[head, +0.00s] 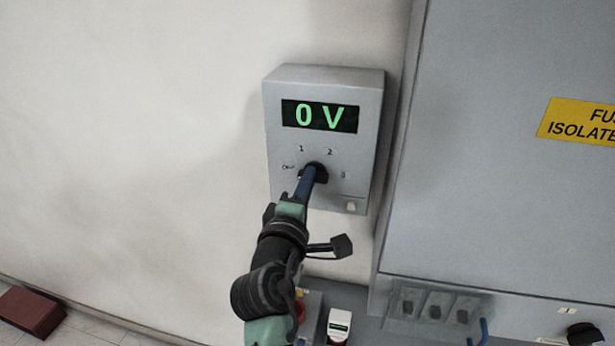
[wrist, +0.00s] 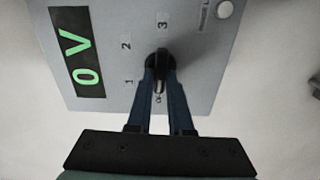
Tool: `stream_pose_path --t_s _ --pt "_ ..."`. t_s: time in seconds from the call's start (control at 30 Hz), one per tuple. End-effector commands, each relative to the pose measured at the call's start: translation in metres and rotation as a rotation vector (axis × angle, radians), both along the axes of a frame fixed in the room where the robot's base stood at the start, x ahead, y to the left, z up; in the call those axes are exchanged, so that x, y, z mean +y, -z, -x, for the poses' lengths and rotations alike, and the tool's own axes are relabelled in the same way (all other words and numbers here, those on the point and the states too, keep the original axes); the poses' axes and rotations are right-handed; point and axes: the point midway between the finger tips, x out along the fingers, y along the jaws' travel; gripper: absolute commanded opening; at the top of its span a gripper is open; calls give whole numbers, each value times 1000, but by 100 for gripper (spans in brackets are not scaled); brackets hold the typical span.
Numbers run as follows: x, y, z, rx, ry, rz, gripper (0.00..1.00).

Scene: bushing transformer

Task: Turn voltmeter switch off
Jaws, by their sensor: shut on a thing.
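The voltmeter (head: 325,85) is a grey box on the white wall, and its display (head: 319,116) reads "0 V" in green. Its black rotary switch (head: 318,168) sits below the display among small position marks. In the wrist view the voltmeter (wrist: 125,22) shows marks 1, 2 and 3 around the switch (wrist: 158,60). My gripper (head: 309,178) reaches up to the switch from below. In the wrist view the blue fingers of my gripper (wrist: 159,78) are shut on the switch knob, one on each side. The fingers partly hide the knob, and the mark it points at is hard to tell.
A large grey cabinet (head: 480,170) with a yellow label (head: 585,122) stands close to the right of the voltmeter. Several switches (head: 435,306) sit low on the right. A dark red block (head: 30,312) lies at the lower left. The wall to the left is clear.

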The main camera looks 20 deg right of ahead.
Motion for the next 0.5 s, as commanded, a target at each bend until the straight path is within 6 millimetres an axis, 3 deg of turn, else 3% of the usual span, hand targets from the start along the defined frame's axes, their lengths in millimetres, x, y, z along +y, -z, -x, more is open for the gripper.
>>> stream_pose_path --t_s 0.5 --pt "0 2 0 37 1 51 0"
